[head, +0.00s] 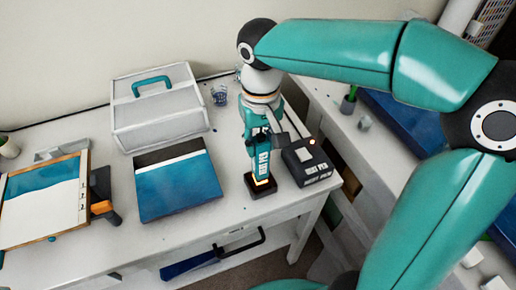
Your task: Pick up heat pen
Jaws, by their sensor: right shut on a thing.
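The heat pen (263,165) is a teal upright tool with white lettering, near the right end of the white table. Its lower end is at a small dark stand with a glowing orange spot (261,185). My right gripper (262,135) comes down from above and is shut on the pen; its fingers are partly hidden by the wrist. A black box labelled heat pen (306,162) stands just right of the pen. Whether the pen is lifted clear of the stand cannot be told. My left gripper is not in view.
On the white table (100,237), a blue and white panel (178,188) lies left of the pen. A grey case with a teal handle (158,112) and a small glass (219,95) stand behind. A framed panel (45,205) is far left. Another table is at right.

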